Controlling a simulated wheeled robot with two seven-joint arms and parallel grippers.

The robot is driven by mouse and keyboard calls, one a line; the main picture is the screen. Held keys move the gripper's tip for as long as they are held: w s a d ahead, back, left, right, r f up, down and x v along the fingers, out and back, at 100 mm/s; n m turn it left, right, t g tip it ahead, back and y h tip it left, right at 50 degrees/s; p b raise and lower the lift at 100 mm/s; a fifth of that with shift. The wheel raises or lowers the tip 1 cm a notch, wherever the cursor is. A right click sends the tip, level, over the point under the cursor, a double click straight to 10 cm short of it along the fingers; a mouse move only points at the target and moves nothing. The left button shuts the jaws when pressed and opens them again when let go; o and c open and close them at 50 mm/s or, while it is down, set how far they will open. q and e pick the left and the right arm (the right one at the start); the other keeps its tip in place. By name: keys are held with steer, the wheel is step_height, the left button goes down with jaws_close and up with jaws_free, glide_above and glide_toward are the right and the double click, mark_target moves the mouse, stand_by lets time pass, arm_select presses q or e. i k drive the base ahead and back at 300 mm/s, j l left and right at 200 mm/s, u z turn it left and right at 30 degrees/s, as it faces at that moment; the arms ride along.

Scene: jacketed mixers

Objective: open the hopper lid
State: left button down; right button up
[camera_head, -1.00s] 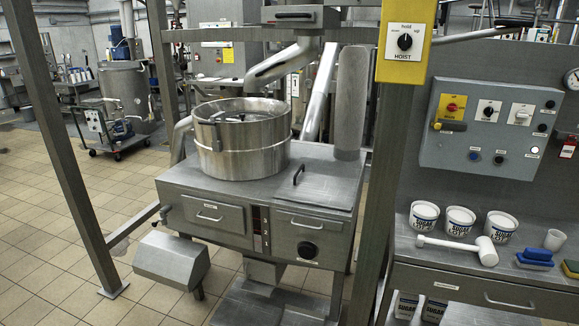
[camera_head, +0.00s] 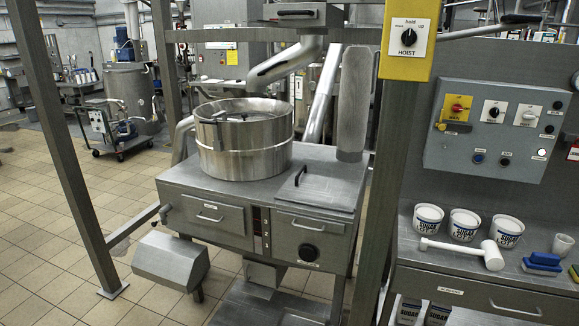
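A steel machine (camera_head: 215,210) stands in the middle. A flat rectangular lid with a black bar handle (camera_head: 315,190) lies shut on the right of its top; I cannot tell whether this is the hopper lid. A round steel pot (camera_head: 243,148) sits on the left of the top, with a cover and dark handle partly visible at its rim. Above it, a steel box with a black handle (camera_head: 296,13) is cut off by the top edge. Neither of my grippers is in view.
A grey post with a yellow hoist switch box (camera_head: 410,40) rises right of the machine. Further right, a bench (camera_head: 450,272) holds sugar tubs (camera_head: 464,224) and a white mallet (camera_head: 464,249) below a control panel (camera_head: 492,128). A slanted post (camera_head: 65,150) stands left.

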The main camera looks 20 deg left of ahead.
mark_target(320, 183)
steer(key=i+l+u, duration=0.2)
steer(key=i+l, duration=0.2)
steer(key=i+l+u, duration=0.2)
steer(key=i+l, duration=0.3)
steer(key=i+l+u, duration=0.2)
steer(key=i+l, duration=0.2)
steer(key=l, duration=0.15)
